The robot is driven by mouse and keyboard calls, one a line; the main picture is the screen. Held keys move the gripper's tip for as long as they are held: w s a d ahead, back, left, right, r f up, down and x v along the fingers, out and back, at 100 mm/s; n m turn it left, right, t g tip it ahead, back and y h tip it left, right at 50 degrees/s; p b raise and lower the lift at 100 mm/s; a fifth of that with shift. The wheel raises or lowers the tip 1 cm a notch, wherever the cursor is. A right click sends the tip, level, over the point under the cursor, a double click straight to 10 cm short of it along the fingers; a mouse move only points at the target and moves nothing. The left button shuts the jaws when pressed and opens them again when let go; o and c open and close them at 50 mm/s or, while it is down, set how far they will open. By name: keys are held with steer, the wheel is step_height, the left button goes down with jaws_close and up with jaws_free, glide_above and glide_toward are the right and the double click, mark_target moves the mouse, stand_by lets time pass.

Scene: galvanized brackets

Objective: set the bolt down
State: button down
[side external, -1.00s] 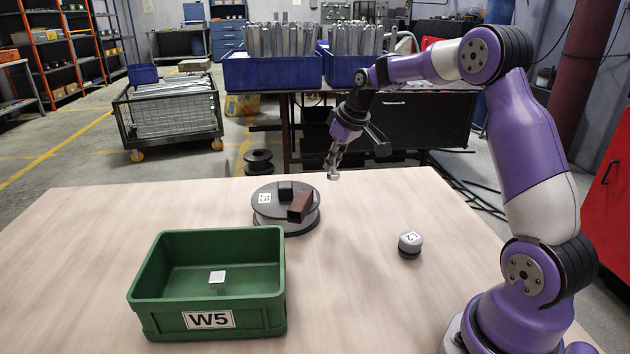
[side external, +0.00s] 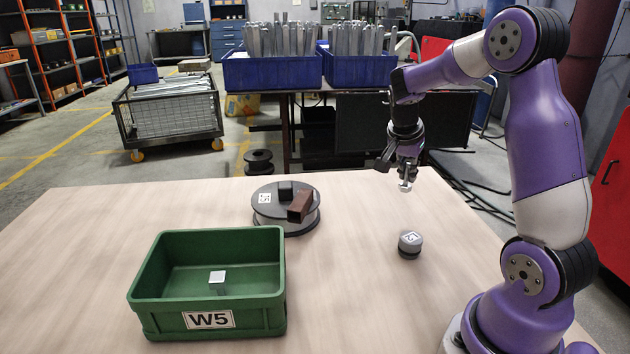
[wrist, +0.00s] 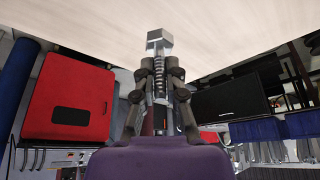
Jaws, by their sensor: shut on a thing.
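My gripper (side external: 407,171) is shut on the bolt (side external: 405,187). It holds the bolt above the table, over and behind a small round grey-topped piece with a label (side external: 410,241). The bolt's pale head points down and looks clear of anything below. In the wrist view the bolt (wrist: 159,42) shows a square-looking grey head and a threaded shank between the two fingers of my gripper (wrist: 159,74). The upper part of the shank is hidden by the fingers.
A green bin marked W5 (side external: 155,318) stands front left with a small silver cube (side external: 217,281) in it.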

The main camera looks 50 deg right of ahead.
steer(key=d+f, duration=0.1)
steer(key=d, duration=0.1)
steer(key=s+d+f, duration=0.1)
steer(key=d, duration=0.1)
steer(key=s+d+f, duration=0.1)
steer(key=shift+s+d+f, duration=0.15)
steer(key=shift+d+f, duration=0.2)
steer(key=shift+d, duration=0.05)
steer(key=shift+f, duration=2.05)
steer(key=shift+f, duration=0.1)
steer(key=c, duration=1)
jaws_free()
steer(key=shift+o, duration=0.2)
